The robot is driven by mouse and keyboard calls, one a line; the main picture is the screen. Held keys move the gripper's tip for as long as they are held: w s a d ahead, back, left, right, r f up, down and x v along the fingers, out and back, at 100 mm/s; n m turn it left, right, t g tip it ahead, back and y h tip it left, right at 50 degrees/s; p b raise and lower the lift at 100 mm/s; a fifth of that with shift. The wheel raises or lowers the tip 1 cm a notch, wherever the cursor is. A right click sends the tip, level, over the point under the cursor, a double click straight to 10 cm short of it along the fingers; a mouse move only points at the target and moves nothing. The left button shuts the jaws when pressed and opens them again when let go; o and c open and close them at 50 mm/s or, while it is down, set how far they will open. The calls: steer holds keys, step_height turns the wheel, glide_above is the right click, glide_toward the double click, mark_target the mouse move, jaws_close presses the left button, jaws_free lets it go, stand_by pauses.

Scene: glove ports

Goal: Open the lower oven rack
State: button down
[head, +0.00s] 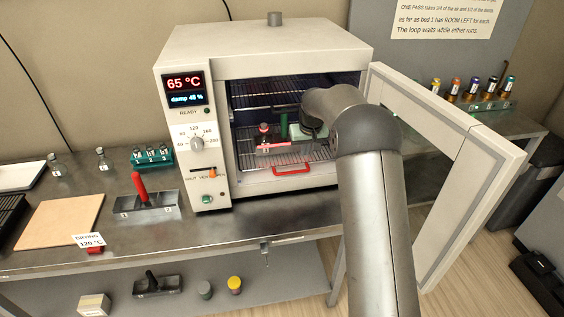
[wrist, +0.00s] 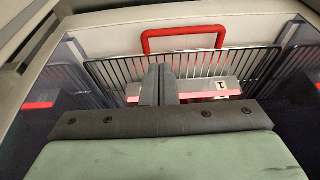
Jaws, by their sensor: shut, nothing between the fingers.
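The oven (head: 265,60) stands with its door (head: 455,150) swung open to the right. The lower rack (head: 255,162) is a wire shelf with a red handle (head: 292,170) at its front edge. In the wrist view the red handle (wrist: 184,34) is near the top, with the rack wires (wrist: 230,64) below it. My gripper (head: 285,127) is inside the oven opening, over the lower rack. Its two fingers (wrist: 160,84) are together and empty, apart from the handle in the picture. My arm hides the right part of the oven interior.
An upper rack (head: 275,92) is above my gripper. A grey tray (head: 272,148) with a red-capped item sits on the lower rack. The open door's frame flanks my arm. A red-handled holder (head: 147,203) and a teal vial rack (head: 152,157) stand on the counter to the left.

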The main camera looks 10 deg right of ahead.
mark_target(303, 164)
steer(key=p+x, duration=0.2)
steer(key=x, duration=0.7)
steer(key=shift+d+f, duration=0.1)
steer(key=shift+s, duration=0.15)
